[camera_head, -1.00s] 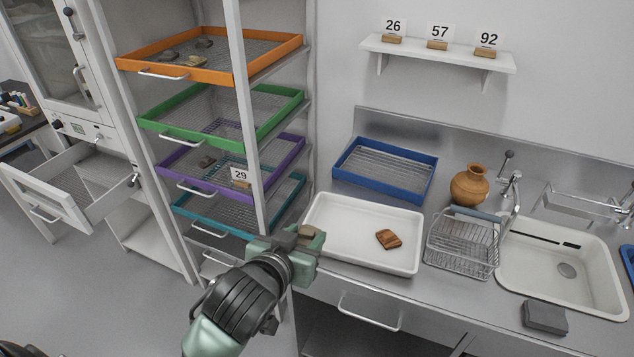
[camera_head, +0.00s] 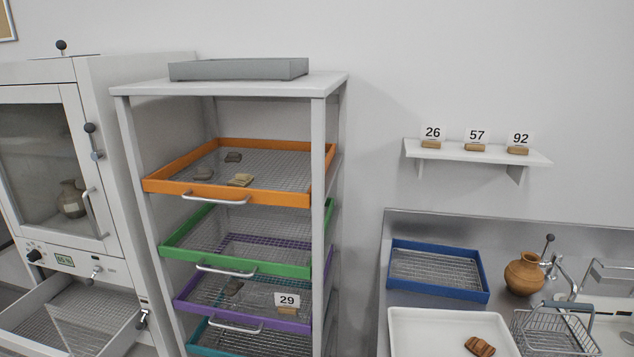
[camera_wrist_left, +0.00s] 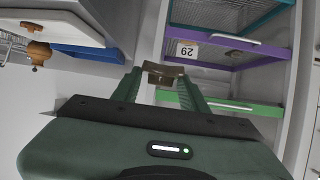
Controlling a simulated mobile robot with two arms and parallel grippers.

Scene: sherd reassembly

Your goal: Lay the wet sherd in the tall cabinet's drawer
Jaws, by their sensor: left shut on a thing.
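My left gripper (camera_wrist_left: 160,80) shows only in the left wrist view, its fingers shut on a brown sherd (camera_wrist_left: 164,69). I cannot tell from its look whether that sherd is wet. The tall white cabinet (camera_head: 92,180) with a glass door stands at the left in the head view. Its lower drawer (camera_head: 128,340) is pulled open and has a mesh floor; no sherd shows in the visible part. A reddish-brown sherd (camera_head: 480,346) lies in the white tray (camera_head: 415,318). My right gripper is in neither view.
An open rack beside the cabinet holds orange (camera_head: 265,196), green (camera_head: 270,266), purple (camera_head: 240,317) and teal trays. Sherds lie in the orange and purple ones. A tag 29 (camera_head: 287,300) sits at the purple tray. A jar (camera_head: 71,199) stands behind the cabinet's glass.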

